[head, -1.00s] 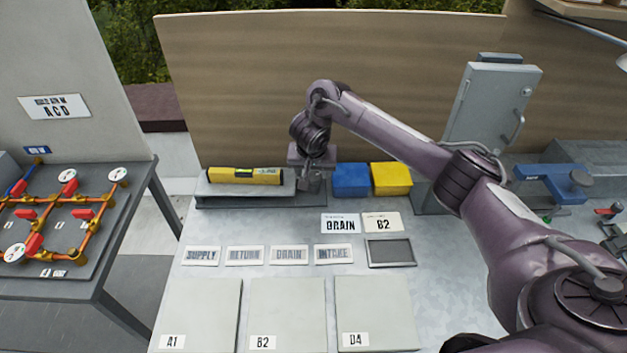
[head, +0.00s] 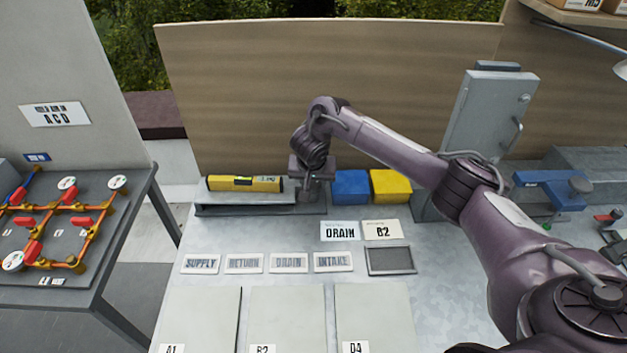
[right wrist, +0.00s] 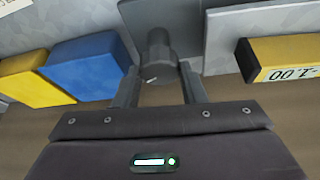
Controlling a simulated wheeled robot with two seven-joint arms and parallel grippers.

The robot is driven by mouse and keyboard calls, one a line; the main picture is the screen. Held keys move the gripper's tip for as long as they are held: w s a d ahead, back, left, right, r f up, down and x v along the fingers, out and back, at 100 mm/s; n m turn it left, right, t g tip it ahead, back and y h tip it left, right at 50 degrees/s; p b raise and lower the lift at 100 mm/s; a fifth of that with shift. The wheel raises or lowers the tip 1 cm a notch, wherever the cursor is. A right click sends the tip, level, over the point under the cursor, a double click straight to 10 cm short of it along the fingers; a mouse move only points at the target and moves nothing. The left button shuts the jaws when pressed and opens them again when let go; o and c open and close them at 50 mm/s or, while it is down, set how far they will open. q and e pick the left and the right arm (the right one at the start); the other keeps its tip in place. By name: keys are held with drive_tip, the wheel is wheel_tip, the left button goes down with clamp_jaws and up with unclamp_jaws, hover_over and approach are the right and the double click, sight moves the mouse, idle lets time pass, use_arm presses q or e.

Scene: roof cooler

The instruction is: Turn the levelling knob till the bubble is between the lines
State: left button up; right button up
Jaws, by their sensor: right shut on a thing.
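A yellow spirit level (head: 266,184) lies on a grey plate (head: 230,198) at the back left of the bench in the head view. Its end with printed figures also shows in the right wrist view (right wrist: 285,57). My right gripper (head: 309,192) is at the plate's right end. In the right wrist view my right gripper (right wrist: 160,82) is shut on the grey round levelling knob (right wrist: 158,50), one finger on each side. My left gripper is out of view.
A blue block (head: 351,187) and a yellow block (head: 391,186) stand close to the right of my gripper. A wooden panel (head: 330,90) rises behind. Label plates and a dark-framed tray (head: 391,261) lie in front. A grey cabinet (head: 487,125) stands at right.

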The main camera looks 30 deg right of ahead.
drive_tip(key=shift+n, duration=0.3)
drive_tip(key=shift+d+r+n+y+p, duration=0.1)
drive_tip(key=shift+n+y+p, duration=0.3)
drive_tip(key=shift+n+p, duration=0.35)
drive_tip(key=n+y+p, duration=0.1)
drive_tip(key=n, duration=0.3)
drive_tip(key=shift+d, duration=0.1)
drive_tip(key=shift+n+y+p, duration=0.5)
drive_tip(key=shift+n+y, duration=0.1)
drive_tip(key=shift+n, duration=0.55)
drive_tip(key=shift+d+n+y, duration=0.1)
drive_tip(key=shift+n+y, duration=0.5)
drive_tip(key=shift+n, duration=1)
drive_tip(key=o, duration=1)
